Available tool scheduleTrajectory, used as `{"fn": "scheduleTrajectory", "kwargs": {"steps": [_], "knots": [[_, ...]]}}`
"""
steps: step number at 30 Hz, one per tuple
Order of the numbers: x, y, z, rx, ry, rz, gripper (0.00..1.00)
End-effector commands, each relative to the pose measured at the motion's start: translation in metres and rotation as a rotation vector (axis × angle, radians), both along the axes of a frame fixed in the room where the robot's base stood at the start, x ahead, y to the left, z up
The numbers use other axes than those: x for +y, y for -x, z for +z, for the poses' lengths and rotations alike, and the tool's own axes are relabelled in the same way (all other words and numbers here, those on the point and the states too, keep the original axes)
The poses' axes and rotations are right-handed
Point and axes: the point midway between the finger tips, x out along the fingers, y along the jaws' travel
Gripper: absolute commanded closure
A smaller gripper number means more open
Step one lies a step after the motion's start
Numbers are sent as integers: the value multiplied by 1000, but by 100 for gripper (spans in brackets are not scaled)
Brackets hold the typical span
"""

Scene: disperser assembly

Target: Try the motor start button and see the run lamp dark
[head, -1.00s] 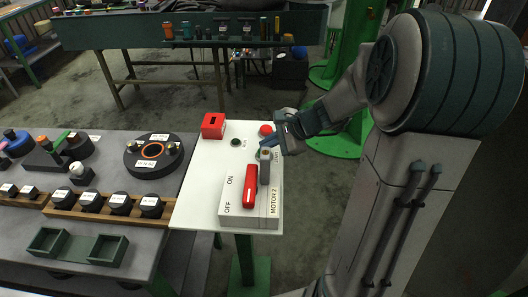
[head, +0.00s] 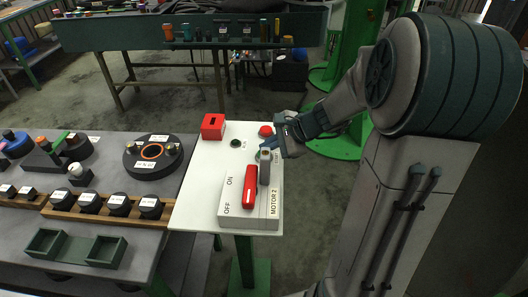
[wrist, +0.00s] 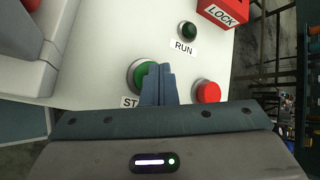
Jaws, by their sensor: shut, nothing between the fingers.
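The green start button (wrist: 140,72) is on the white panel (head: 207,185), its label partly hidden by my gripper. My gripper (wrist: 158,70) is shut and empty, its fingertips overlapping the button's right part in the wrist view. I cannot tell whether they touch or press it. In the head view my gripper (head: 267,150) is over the panel's right side. The run lamp (wrist: 188,30), dark green and unlit, sits above its RUN label; it also shows dark in the head view (head: 236,143).
A red button (wrist: 207,92) is right of my fingers in the wrist view. A red LOCK box (head: 213,126) stands at the panel's back left. A MOTOR 2 switch box with a red handle (head: 249,190) is at the front. A bench with parts lies left.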

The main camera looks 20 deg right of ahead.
Motion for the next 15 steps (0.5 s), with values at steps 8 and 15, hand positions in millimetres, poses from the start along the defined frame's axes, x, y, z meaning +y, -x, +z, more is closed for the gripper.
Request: {"fn": "scheduleTrajectory", "kwargs": {"steps": [8, 15], "knots": [[0, 0, -5, 1, 0, 0, 100], [0, 0, -8, 1, 0, 0, 100]]}}
